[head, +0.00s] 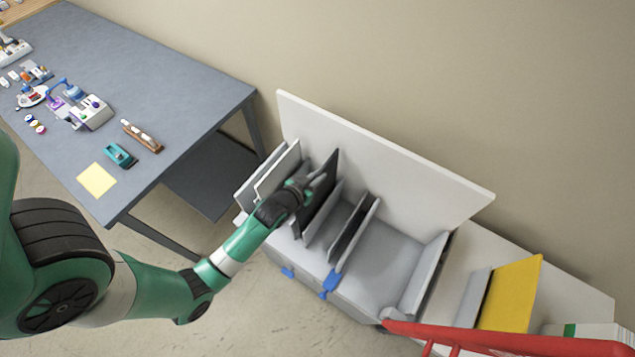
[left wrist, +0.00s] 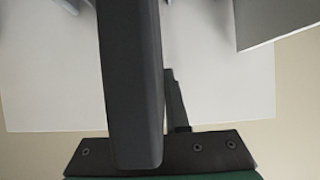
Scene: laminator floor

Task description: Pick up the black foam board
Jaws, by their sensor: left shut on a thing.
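The black foam board (head: 326,184) stands on edge among upright boards in the light grey rack (head: 385,270). My left gripper (head: 301,190) reaches it from the lower left and is shut on its near edge. In the left wrist view the dark board (left wrist: 130,70) runs up the middle, seen nearly edge-on, with a dark finger (left wrist: 178,100) beside it. The head view does not show clearly whether the board's lower edge touches the rack. My right gripper is not in view.
Grey boards (head: 262,172) stand close to the left, and another dark-faced board (head: 352,226) stands to the right. A white panel (head: 400,160) rises behind. A blue-grey table (head: 180,85) is at left; a yellow board (head: 512,292) and red frame (head: 500,336) are at right.

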